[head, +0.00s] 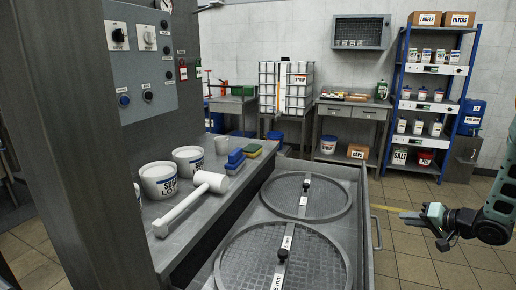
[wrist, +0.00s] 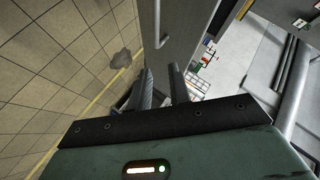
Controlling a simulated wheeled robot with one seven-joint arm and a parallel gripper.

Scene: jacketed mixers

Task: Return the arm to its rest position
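My arm reaches in from the right edge of the head view. My gripper (head: 408,217) points left, in the air over the tiled floor, to the right of the metal drawer (head: 362,200). In the wrist view my gripper (wrist: 162,78) shows two fingers with a gap between them and nothing held. The fingers appear clear of everything around them.
The open drawer holds two round sieves (head: 282,262) (head: 304,195) and has a handle (head: 377,232) on its right side. A white mallet (head: 190,203) and tubs (head: 158,180) stand on the counter. A blue shelf rack (head: 430,95) stands behind.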

